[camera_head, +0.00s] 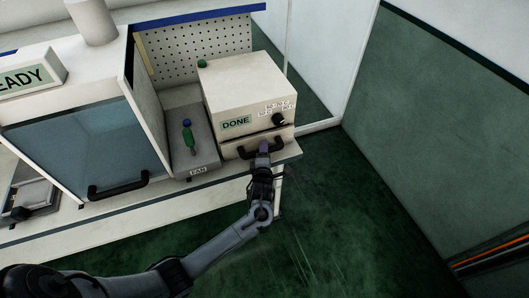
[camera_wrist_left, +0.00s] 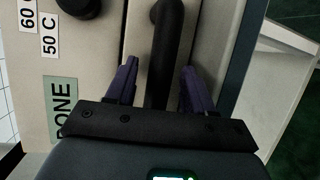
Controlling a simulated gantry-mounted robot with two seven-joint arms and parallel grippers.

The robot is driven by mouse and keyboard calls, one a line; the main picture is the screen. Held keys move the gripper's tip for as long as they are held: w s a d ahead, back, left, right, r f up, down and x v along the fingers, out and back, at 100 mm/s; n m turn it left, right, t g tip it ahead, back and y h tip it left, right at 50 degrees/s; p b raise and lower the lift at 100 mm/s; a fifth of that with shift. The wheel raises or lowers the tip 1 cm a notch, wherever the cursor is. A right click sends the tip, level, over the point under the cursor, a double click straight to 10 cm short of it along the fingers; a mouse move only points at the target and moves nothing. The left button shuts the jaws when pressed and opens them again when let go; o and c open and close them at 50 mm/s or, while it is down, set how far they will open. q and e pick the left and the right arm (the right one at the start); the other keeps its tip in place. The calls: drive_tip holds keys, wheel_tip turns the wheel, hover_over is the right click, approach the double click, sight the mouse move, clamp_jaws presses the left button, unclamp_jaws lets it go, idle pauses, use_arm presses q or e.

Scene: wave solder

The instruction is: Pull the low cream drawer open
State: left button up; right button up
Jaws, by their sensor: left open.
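The low cream drawer (camera_head: 231,150) is at the bottom of the cream box (camera_head: 245,85) marked DONE, and it looks shut. Its dark bar handle (camera_head: 248,154) runs across its front. My left gripper (camera_head: 263,147) is at the right part of the handle. In the left wrist view, the handle (camera_wrist_left: 164,55) passes between the two purple fingers of the left gripper (camera_wrist_left: 159,85). The fingers are open, with a gap on each side of the handle. My right gripper is in neither view.
A dark knob (camera_head: 279,120) sits on the box above the drawer. The green floor (camera_head: 350,220) at the right is clear.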

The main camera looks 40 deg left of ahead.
use_arm(q)
drive_tip(key=shift+w+a, duration=0.2)
drive_tip(key=shift+c, duration=0.3)
clamp_jaws()
